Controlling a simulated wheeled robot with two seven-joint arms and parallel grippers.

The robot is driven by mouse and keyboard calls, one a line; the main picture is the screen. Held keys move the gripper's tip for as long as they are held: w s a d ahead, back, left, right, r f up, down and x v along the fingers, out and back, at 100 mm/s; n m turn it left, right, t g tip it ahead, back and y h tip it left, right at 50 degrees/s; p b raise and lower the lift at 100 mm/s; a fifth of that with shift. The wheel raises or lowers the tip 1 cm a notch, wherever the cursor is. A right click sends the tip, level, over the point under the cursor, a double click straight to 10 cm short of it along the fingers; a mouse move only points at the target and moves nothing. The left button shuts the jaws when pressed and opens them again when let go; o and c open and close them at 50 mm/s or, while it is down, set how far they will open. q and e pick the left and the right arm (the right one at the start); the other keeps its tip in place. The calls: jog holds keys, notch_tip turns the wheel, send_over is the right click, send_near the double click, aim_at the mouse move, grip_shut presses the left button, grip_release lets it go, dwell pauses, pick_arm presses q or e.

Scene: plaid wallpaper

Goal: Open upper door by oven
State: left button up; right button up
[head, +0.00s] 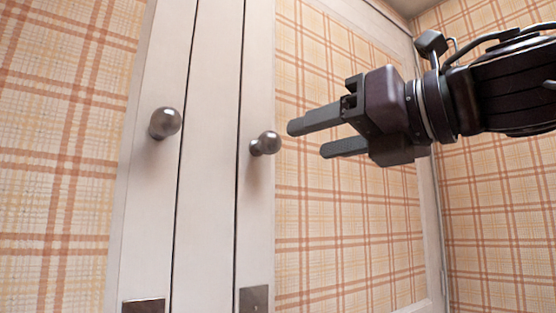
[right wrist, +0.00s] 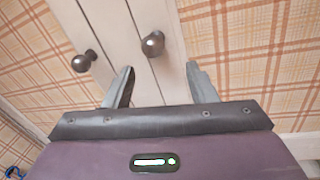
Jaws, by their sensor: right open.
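Two white-framed cupboard doors with plaid panels stand side by side. The right door (head: 258,70) has a round grey knob (head: 266,143), and the left door (head: 155,75) has a matching knob (head: 165,123). My right gripper (head: 316,137) is open and empty, just right of the right door's knob and apart from it in the head view. In the right wrist view the right door's knob (right wrist: 153,43) lies ahead, between the two fingers and beyond their tips. The left door's knob (right wrist: 84,61) lies further left there. My left gripper is not in view. No oven shows.
Small square metal plates (head: 254,299) sit low on the door frames. A plaid wall (head: 495,210) stands to the right, past the right door's outer edge. The space below my right gripper looks clear.

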aim_at(279, 141)
jog(key=a+p, duration=0.1)
jog(key=a+r+p, duration=0.1)
jog(key=w+a+p, duration=0.1)
jog(key=shift+a+r, duration=0.2)
jog(key=shift+a, duration=0.1)
jog(key=p+x, duration=0.1)
jog(key=x, duration=0.1)
jog(key=shift+w+a+f, duration=0.1)
jog(key=shift+w+f, duration=0.05)
jog(key=shift+w, duration=0.15)
jog(key=shift+w+a+f, duration=0.15)
jog(key=shift+w, duration=0.3)
jog(key=shift+w+a+f, duration=0.1)
jog(key=shift+w+f, duration=0.05)
jog(key=shift+w, duration=0.3)
jog(key=shift+s, duration=0.15)
jog(key=shift+s+d+r, duration=0.1)
jog(key=shift+s, duration=0.1)
jog(key=shift+c, duration=0.6)
jog(key=shift+s, duration=0.1)
jog(key=shift+c, duration=1.1)
jog(key=c, duration=0.5)
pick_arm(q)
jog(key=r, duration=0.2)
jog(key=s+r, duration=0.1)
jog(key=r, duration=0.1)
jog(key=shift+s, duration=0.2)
pick_arm(e)
grip_shut()
